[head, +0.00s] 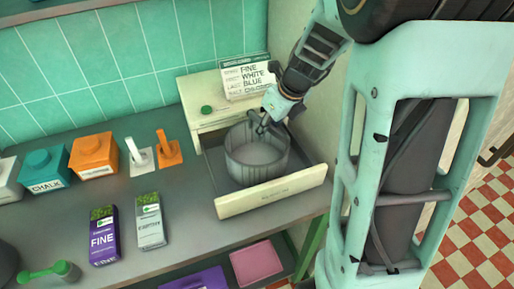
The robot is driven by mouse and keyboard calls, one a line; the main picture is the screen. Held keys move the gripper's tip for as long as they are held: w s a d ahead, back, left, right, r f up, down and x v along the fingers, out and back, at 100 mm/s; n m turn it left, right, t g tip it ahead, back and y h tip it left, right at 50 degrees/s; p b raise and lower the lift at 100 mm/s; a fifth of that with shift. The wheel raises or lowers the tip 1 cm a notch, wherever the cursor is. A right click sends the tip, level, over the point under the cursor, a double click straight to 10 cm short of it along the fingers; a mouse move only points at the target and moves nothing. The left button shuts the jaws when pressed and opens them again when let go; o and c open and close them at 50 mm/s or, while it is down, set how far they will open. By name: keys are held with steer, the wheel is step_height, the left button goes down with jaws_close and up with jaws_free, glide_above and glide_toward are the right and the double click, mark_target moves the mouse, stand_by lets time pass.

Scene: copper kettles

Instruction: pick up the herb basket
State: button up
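A round grey ribbed basket (257,162), the only basket-like thing in view, stands upright in the open drawer (272,193) of a small cream cabinet (203,112). It looks empty inside. My gripper (260,128) reaches down from the upper right to the far rim of the basket. The dark fingers overlap the rim in this view. They are too small and dark to show whether they are open, or shut on the rim. No herbs can be made out.
A white box with lettering (245,76) stands on the cabinet, close to my arm. Purple (103,236) and white cartons (150,221), teal (45,169) and orange containers (94,155) stand on the grey counter to the left. A pink item (257,262) lies below the counter.

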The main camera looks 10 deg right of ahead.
steer(key=shift+f, duration=0.25)
stand_by(0.4)
jaws_close()
stand_by(0.5)
